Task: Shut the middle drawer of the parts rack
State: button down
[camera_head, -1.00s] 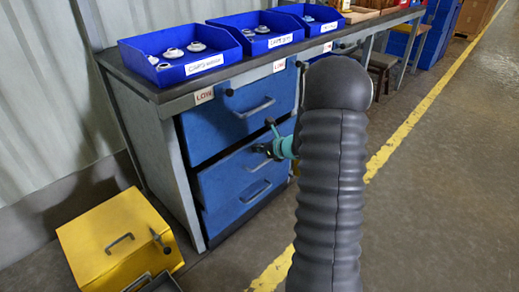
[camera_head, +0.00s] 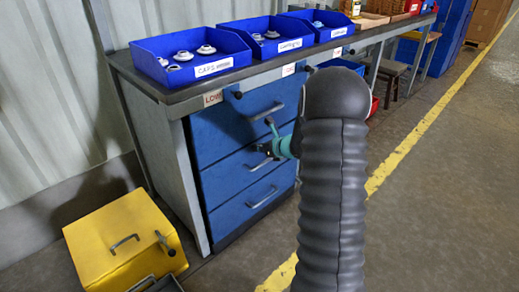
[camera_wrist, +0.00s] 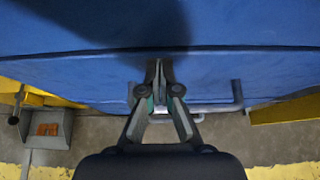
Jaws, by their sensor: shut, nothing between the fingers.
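The parts rack (camera_head: 205,180) is a grey bench with blue drawers, one above another. The middle drawer (camera_head: 225,176) has a blue front and a grey bar handle, and its front looks about flush with the top drawer (camera_head: 225,128) and the bottom drawer (camera_head: 232,214). My gripper (camera_head: 266,150) is at the middle drawer's front, near its handle. In the wrist view my gripper (camera_wrist: 158,68) is shut and empty, its tips at a blue drawer front (camera_wrist: 80,75) beside a grey handle (camera_wrist: 237,95). Whether the tips touch cannot be told. My arm hides the rack's right part.
Blue bins (camera_head: 190,72) with white parts stand on the benchtop. A yellow box (camera_head: 120,240) with a handle sits on the floor left of the rack. A stool (camera_head: 395,75) stands farther back. The floor right of the yellow line (camera_head: 405,145) is clear.

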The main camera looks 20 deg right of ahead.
jog(key=s+f+v, duration=0.1)
jog(key=v, duration=1.2)
jog(key=shift+d+f, duration=0.25)
jog(key=shift+f, duration=0.05)
jog(key=s+a+f+n+g, duration=0.1)
jog(key=s+a+n+g, duration=0.6)
jog(key=s+a+n, duration=0.6)
jog(key=s+a+r+n+h, duration=0.1)
jog(key=s+a+r+n, duration=0.1)
jog(key=s+r+n, duration=0.2)
jog(key=s+a+r+n+t+h, duration=0.1)
jog(key=s+a+r+n+h, duration=0.1)
jog(key=s+n, duration=0.6)
jog(key=s+a+r+n+h, duration=0.1)
jog(key=s+a+r+n, duration=0.3)
jog(key=s+r+n, duration=0.1)
notch_tip(320, 180, up, 2)
jog(key=shift+s+a+r+n, duration=0.1)
jog(key=shift+s+a+n, duration=0.25)
jog(key=shift+n, duration=0.55)
